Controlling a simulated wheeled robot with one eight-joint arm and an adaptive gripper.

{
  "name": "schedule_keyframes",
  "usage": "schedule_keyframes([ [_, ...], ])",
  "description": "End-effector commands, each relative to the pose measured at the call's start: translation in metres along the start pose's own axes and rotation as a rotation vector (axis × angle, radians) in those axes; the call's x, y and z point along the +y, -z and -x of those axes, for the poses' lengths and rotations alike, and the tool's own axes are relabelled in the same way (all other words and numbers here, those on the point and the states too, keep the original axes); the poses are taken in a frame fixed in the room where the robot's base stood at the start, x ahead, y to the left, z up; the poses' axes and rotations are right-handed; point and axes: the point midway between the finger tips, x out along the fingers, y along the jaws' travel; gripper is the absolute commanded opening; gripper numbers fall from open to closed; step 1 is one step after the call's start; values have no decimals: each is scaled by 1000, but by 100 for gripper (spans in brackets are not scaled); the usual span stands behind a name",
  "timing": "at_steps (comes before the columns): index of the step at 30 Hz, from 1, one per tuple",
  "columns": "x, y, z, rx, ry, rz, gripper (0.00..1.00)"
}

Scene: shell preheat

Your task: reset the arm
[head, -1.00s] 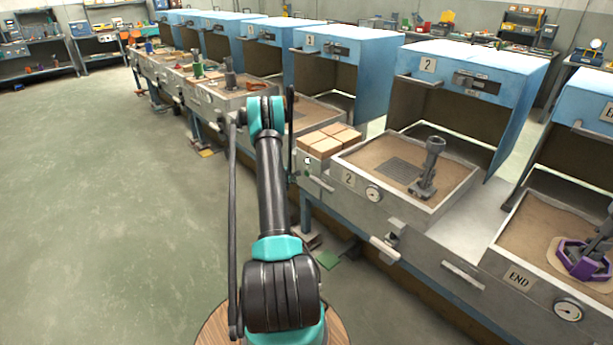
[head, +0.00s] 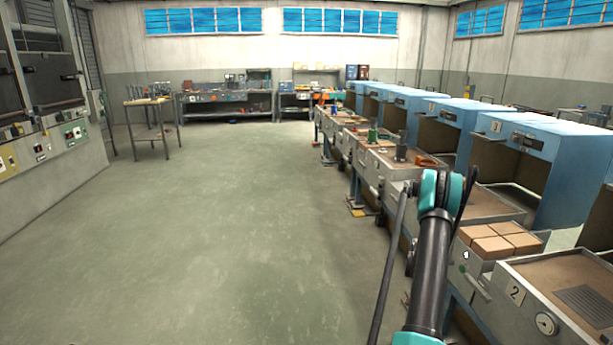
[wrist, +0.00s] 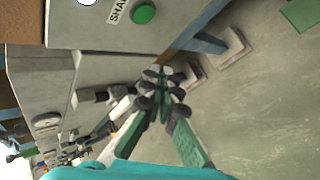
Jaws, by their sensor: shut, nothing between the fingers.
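My arm (head: 432,260) stands at the lower right of the head view, with its dark link upright and a teal joint at the top. My gripper (wrist: 163,76) shows in the wrist view, with its green and grey fingers together and nothing between them. It hangs in front of the side of the bench row, above the floor. In the head view the gripper is hidden or out of frame.
A row of blue-hooded stations (head: 550,160) runs along the right, with bricks (head: 498,240) on a near ledge. A green button (wrist: 143,13) is on the bench side. A small table (head: 148,118) stands at the far left. The floor (head: 220,220) is open.

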Motion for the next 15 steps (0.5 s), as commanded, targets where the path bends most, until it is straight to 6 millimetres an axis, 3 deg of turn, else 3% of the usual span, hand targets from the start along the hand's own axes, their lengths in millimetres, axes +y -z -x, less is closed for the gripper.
schedule_keyframes([
  [7,16,28,102,68,67,-124,0],
  [15,10,42,216,131,160,-262,0],
])
